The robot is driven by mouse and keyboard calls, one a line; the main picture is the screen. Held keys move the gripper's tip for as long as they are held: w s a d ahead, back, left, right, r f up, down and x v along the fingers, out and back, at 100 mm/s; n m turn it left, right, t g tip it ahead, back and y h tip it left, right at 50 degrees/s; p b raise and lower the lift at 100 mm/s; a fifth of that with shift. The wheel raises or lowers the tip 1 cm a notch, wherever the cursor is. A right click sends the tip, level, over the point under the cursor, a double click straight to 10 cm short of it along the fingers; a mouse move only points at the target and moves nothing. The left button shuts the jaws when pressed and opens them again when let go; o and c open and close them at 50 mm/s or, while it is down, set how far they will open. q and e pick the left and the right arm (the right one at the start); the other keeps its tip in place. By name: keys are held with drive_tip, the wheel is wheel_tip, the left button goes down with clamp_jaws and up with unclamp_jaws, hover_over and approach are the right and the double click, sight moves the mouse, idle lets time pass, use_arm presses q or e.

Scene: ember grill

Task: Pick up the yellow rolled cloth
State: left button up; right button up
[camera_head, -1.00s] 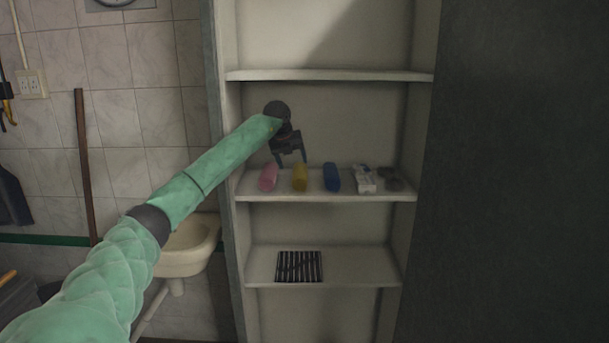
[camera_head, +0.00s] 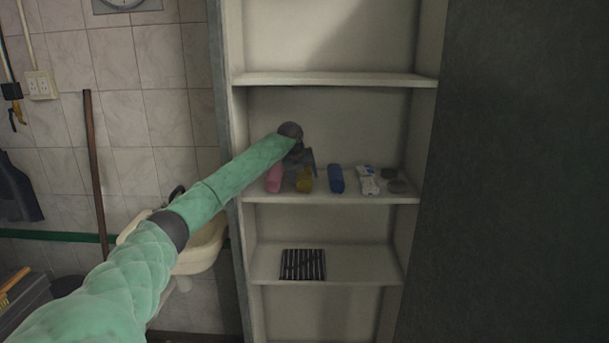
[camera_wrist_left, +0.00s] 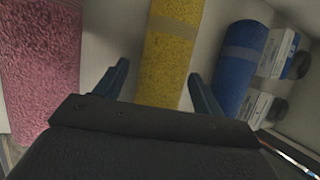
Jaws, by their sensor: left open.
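The yellow rolled cloth (camera_head: 304,181) lies on the middle shelf between a pink roll (camera_head: 274,179) and a blue roll (camera_head: 336,178). My left gripper (camera_head: 304,168) is at the yellow cloth and partly covers it in the head view. In the left wrist view, the yellow cloth (camera_wrist_left: 167,58) with its paler band runs between the two open fingers of my left gripper (camera_wrist_left: 158,85). Gaps show between the cloth and both fingers. The cloth's near end is hidden behind the gripper body. My right gripper is not in view.
The pink roll (camera_wrist_left: 42,65) and blue roll (camera_wrist_left: 238,70) lie close on either side. White boxes (camera_head: 368,180) and dark round items (camera_head: 396,181) sit farther right on the shelf (camera_head: 350,199). A dark grate (camera_head: 303,265) lies on the shelf below. An upper shelf (camera_head: 335,80) is overhead.

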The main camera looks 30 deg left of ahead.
use_arm(q)
drive_tip(key=shift+f, duration=0.25)
drive_tip(key=c, duration=0.8)
drive_tip(key=shift+r, duration=0.1)
